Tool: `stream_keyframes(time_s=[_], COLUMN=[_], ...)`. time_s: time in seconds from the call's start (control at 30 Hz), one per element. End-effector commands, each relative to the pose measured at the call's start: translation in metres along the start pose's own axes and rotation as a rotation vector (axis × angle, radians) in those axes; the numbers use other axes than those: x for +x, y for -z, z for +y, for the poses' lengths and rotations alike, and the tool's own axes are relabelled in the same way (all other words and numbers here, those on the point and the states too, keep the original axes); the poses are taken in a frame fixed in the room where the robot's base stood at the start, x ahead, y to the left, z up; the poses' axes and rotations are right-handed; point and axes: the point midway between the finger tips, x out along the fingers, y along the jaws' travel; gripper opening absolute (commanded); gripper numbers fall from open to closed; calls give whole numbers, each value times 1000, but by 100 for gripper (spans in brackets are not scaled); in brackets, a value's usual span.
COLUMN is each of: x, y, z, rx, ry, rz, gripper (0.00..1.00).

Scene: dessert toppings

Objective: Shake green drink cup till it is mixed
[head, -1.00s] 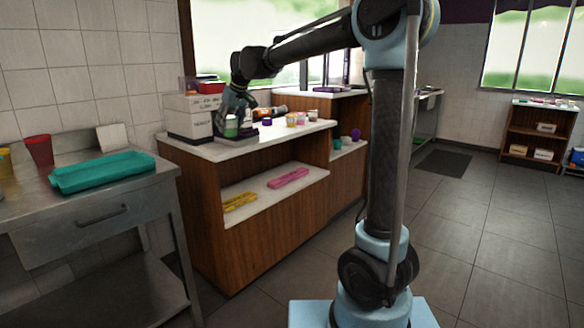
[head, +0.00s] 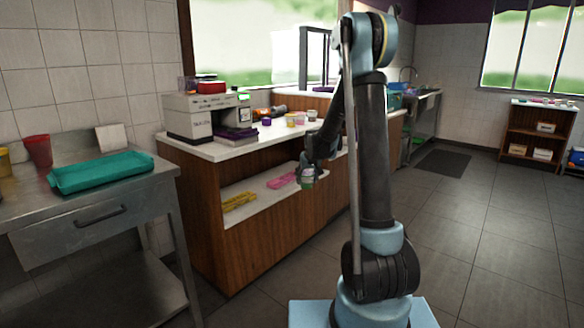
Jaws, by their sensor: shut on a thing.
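The green drink cup (head: 308,180) is small in the head view, at the end of my arm in front of the wooden counter. My gripper (head: 308,170) is shut on it and points downward. The cup hangs in the air at about the height of the counter's open shelf. The fingers partly cover the cup, and its contents are too small to make out.
The white counter top (head: 215,150) carries a boxy machine (head: 192,116) and several small cups (head: 292,119). The shelf below holds a yellow tray (head: 238,201) and a pink item (head: 282,180). A teal tray (head: 102,172) lies on the metal table at left.

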Motion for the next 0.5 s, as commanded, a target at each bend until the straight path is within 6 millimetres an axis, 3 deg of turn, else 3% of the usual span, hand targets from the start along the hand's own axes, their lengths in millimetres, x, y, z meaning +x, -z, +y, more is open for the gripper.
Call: stream_keyframes(time_s=[0.03, 0.2, 0.43, 0.5], x=[9, 30, 42, 30], y=[-11, -48, -79, -76], z=[20, 70, 106, 110], rx=[29, 105, 165, 172], ry=[-17, -61, -95, -99], rz=[0, 1, 1, 2], gripper=[23, 23, 23, 23])
